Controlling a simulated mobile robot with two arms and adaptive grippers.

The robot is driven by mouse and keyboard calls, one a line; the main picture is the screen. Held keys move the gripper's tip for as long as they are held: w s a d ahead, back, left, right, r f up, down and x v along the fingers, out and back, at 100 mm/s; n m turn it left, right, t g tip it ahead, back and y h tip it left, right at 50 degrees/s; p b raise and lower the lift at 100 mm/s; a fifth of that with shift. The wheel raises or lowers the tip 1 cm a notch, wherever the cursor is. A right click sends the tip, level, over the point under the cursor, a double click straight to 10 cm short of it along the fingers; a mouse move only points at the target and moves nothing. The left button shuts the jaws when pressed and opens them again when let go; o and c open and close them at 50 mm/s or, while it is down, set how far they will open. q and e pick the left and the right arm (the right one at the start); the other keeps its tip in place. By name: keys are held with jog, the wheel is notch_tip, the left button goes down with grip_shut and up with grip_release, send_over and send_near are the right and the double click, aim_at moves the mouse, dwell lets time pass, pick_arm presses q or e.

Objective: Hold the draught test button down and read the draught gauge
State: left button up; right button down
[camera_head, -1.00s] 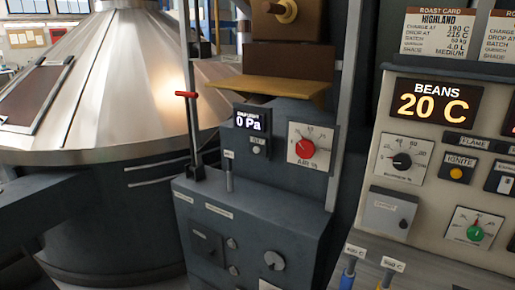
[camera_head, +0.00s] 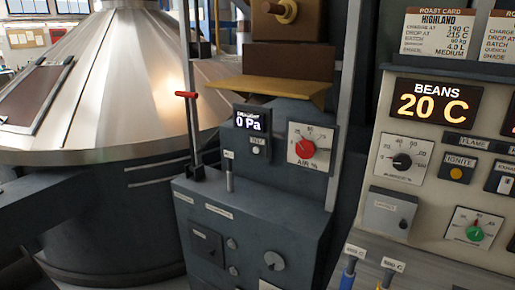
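The draught gauge (camera_head: 250,121) is a small dark display on the grey console, left of the middle of the head view. It reads "0 Pa". The draught test button (camera_head: 256,150) is a small pale round button under a label, just below the display. Nothing touches the button. Neither of my grippers is in view.
A red air dial (camera_head: 306,149) sits right of the button. A small lever (camera_head: 229,177) stands below left, and a yellow-brown ledge (camera_head: 272,90) juts out above. A red-handled lever (camera_head: 187,95) is at left. The right panel's beans display (camera_head: 434,102) reads 20 C.

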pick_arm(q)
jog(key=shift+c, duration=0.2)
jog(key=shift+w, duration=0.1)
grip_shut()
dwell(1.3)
